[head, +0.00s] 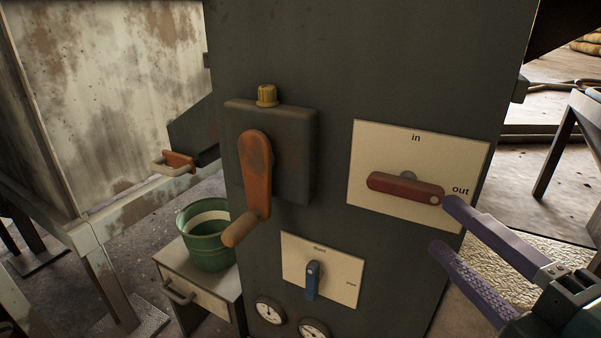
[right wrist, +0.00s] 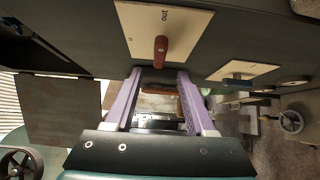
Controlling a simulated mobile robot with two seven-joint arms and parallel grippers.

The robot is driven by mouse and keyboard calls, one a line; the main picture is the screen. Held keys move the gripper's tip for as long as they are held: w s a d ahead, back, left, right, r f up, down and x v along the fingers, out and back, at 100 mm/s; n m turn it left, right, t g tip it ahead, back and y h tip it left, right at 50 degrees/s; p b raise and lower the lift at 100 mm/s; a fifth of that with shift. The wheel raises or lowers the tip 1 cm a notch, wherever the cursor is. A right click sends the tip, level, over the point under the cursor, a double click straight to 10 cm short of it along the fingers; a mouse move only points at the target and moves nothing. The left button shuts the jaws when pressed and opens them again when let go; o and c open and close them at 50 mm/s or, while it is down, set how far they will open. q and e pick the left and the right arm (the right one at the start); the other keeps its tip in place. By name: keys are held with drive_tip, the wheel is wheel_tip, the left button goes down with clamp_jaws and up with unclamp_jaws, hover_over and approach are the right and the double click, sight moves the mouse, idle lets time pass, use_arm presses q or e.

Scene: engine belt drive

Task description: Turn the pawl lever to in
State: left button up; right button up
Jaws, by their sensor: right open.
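The pawl lever (head: 400,187) is a dark red bar on a cream plate (head: 365,140) marked "in" at the top and "out" at the right. It lies nearly level, its end with the white dot pointing right towards "out". My right gripper (head: 443,226) is open and empty, just right of and below that end; its upper fingertip appears close to the lever in the head view. In the right wrist view the lever (right wrist: 161,48) lies just beyond the gap between the two purple fingers (right wrist: 159,73); I cannot tell if they touch. My left gripper is not in view.
An orange crank (head: 256,175) on a dark box stands left of the plate. A smaller plate with a blue lever (head: 313,280) is below, above two gauges (head: 269,311). A green bucket (head: 204,240) stands on a small cabinet (head: 205,295) at the left.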

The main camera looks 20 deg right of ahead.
sight(402, 192)
drive_tip(key=w+p, duration=0.1)
drive_tip(key=w, duration=0.8)
drive_tip(key=shift+w+d, duration=0.15)
drive_tip(key=shift+w, duration=0.05)
drive_tip(key=shift+c, duration=0.3)
clamp_jaws()
